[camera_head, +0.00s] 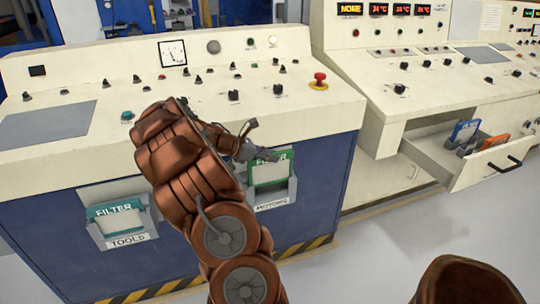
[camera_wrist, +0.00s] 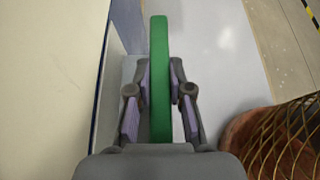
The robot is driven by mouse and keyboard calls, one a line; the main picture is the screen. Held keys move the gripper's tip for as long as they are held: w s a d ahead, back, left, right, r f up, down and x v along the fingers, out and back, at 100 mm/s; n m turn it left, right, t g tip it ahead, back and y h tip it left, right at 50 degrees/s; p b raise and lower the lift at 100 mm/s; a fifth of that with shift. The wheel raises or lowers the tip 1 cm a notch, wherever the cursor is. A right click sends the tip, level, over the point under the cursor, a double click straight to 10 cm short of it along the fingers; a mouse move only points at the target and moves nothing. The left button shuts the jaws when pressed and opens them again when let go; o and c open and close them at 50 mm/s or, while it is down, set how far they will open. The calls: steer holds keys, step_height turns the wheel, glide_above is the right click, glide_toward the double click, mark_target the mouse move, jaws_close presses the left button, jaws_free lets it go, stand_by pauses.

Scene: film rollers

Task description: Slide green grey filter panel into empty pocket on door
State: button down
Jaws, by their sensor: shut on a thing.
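The green and grey filter panel (camera_head: 272,172) stands upright at the right pocket (camera_head: 290,190), labelled MOTORS, on the blue door. Its lower part appears to sit between the pocket's sides; how deep it reaches I cannot tell. My gripper (camera_head: 266,156) is shut on the panel's upper edge. In the wrist view, the panel shows as a green strip (camera_wrist: 160,60) between the two fingers of my gripper (camera_wrist: 160,88). My arm hides part of the door left of this pocket.
Another green filter panel (camera_head: 117,210) sits in the left pocket, labelled TOOLS. The cream console top (camera_head: 220,110) with knobs and a red button overhangs the door. At right, an open drawer (camera_head: 470,168) holds a blue and an orange panel.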

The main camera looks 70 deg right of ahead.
mark_target(248, 164)
steer(key=shift+f+b, duration=0.3)
steer(key=shift+f, duration=2.65)
steer(key=c, duration=1)
jaws_free()
steer(key=v, duration=1.2)
steer(key=shift+w, duration=0.1)
